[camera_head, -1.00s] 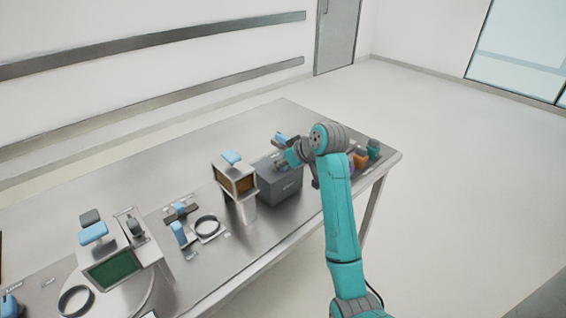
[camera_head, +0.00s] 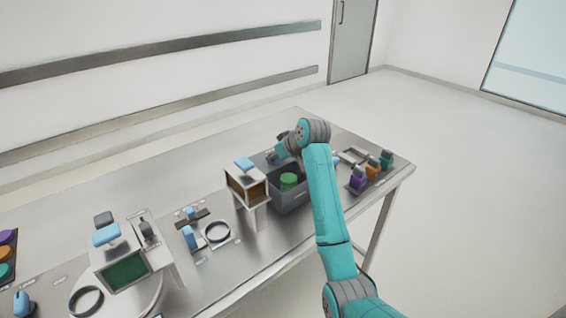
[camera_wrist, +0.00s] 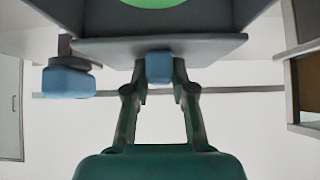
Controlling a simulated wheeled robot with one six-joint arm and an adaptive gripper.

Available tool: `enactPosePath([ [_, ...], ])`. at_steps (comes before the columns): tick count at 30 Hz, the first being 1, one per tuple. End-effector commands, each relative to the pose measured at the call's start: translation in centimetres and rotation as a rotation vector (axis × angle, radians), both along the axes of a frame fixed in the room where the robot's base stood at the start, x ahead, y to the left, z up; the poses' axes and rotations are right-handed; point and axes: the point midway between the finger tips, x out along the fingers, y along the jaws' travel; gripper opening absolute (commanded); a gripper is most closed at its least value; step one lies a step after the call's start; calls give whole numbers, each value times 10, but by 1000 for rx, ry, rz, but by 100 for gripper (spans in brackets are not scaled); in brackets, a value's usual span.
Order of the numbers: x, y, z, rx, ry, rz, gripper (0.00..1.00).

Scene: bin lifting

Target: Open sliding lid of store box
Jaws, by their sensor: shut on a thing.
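The store box (camera_head: 292,200) is a dark grey box on the table, partly hidden behind my arm. Its top is partly open, and a green round thing (camera_head: 289,181) shows inside. The grey sliding lid (camera_head: 261,160) sits toward the back of the box. In the wrist view, the lid's grey plate (camera_wrist: 215,46) spans the top, with green showing beyond it (camera_wrist: 152,2). My gripper (camera_wrist: 160,80) is shut on the light blue handle (camera_wrist: 159,66) at the lid's edge, one finger on each side. In the head view my gripper (camera_head: 281,150) is above the back of the box.
A white stand with a brown front and blue handle (camera_head: 246,184) is close left of the box. Purple, orange and green pieces (camera_head: 371,172) stand at the table's right end. A machine with a green screen (camera_head: 126,270) stands at front left. The floor at right is clear.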

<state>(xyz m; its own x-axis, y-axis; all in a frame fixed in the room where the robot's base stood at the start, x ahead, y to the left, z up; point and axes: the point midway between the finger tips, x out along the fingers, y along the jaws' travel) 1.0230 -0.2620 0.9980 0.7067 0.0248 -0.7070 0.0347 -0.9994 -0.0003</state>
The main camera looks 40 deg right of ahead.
Motion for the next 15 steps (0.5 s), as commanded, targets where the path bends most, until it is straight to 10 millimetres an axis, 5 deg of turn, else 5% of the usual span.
enactPosePath([
  [8,1,-1,0,-1,1,-2,0],
  [9,1,-1,0,-1,1,-2,27],
  [12,1,0,0,0,1,-1,50],
  [15,1,0,0,0,1,-1,50],
])
